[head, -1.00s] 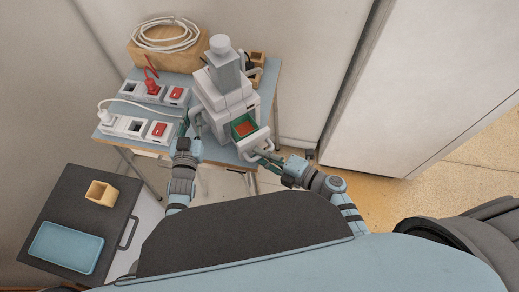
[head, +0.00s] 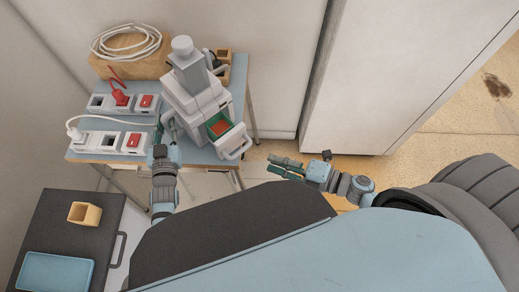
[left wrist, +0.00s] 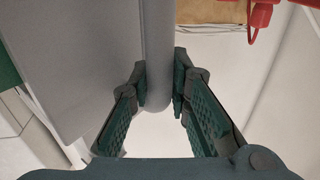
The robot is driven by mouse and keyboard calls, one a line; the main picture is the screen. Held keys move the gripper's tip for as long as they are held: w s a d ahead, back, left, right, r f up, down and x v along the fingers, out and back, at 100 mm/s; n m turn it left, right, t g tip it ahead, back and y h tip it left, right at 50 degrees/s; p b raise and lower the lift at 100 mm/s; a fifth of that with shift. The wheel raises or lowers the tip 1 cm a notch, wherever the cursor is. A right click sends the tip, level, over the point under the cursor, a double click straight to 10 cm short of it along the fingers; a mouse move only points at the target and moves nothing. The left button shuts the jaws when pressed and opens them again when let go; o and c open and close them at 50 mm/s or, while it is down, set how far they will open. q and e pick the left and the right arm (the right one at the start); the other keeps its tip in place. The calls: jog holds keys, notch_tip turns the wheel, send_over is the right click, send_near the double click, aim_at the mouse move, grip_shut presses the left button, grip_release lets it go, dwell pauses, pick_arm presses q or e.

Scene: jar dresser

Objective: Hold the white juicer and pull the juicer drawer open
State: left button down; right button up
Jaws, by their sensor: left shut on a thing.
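The white juicer (head: 187,98) stands upright on the small table. Its drawer (head: 232,138) is pulled out at the front, showing a green-rimmed compartment with orange inside and a looped handle (head: 236,149). My left gripper (head: 166,130) is at the juicer's left side. In the left wrist view, my left gripper (left wrist: 160,88) is shut on the juicer's side handle (left wrist: 157,50), with one finger on each side of it. My right gripper (head: 285,167) is to the right of the drawer handle, apart from it, with its fingers spread and nothing between them.
Two power strips with red switches (head: 134,140) lie left of the juicer. A wooden box with a coiled white cable (head: 124,44) stands behind. A dark cabinet top at lower left holds a blue tray (head: 57,272) and a beige cup (head: 84,213). A tall white cabinet (head: 400,80) stands right.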

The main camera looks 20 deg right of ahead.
dwell(0.3)
pick_arm(q)
jog(key=c, duration=1.4)
grip_release()
